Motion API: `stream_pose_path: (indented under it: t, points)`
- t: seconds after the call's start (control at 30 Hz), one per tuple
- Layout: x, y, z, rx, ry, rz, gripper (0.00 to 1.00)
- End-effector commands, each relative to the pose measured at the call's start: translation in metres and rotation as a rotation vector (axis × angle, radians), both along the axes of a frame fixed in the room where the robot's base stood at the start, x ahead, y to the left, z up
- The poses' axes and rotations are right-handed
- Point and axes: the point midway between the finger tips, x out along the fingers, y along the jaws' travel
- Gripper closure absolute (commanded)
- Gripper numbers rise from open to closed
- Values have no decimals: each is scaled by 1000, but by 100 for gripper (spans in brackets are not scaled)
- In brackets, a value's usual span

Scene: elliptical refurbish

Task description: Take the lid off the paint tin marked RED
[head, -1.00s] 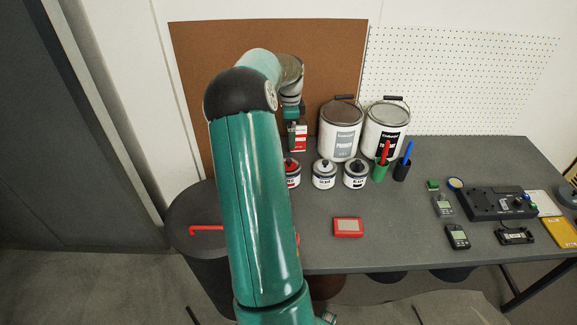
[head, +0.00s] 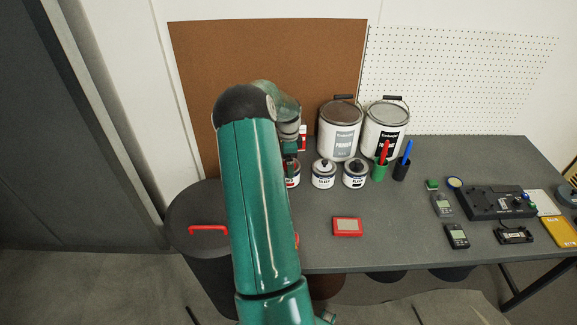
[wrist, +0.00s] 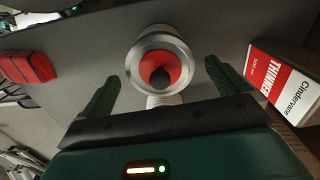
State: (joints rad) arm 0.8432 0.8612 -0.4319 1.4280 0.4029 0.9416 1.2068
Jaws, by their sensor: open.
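The red paint tin (head: 293,181) stands on the grey table, leftmost in a row of small tins, and is partly hidden by my arm. In the wrist view its lid (wrist: 176,58) shows from above, red with a dark knob in the centre and a metal rim around it. My gripper (wrist: 160,88) is open, with one green finger on each side of the tin in that picture. The fingers appear apart from the lid; the height gap is hard to tell. In the head view my gripper (head: 290,165) is over the tin, its fingertips mostly hidden.
Two more small tins (head: 324,174) (head: 355,174) stand to the right. Behind are large cans (head: 340,130) (head: 386,128). A red-and-white thinner can (wrist: 285,85) stands close to the gripper's right finger. A red box (head: 347,227) lies in front.

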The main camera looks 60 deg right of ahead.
Motion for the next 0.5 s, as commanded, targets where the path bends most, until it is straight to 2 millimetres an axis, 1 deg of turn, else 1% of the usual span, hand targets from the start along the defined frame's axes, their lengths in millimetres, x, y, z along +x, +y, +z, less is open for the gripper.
stream_pose_path:
  t: [0.07, 0.23, 0.43, 0.47, 0.5]
  points:
    - [0, 0, -3, -1, -1, 0, 0]
    - [0, 0, -3, -2, -1, 0, 0]
    - [0, 0, -3, -1, -1, 0, 39]
    - [0, 0, -3, -1, -1, 0, 43]
    - [0, 0, -3, -1, -1, 0, 43]
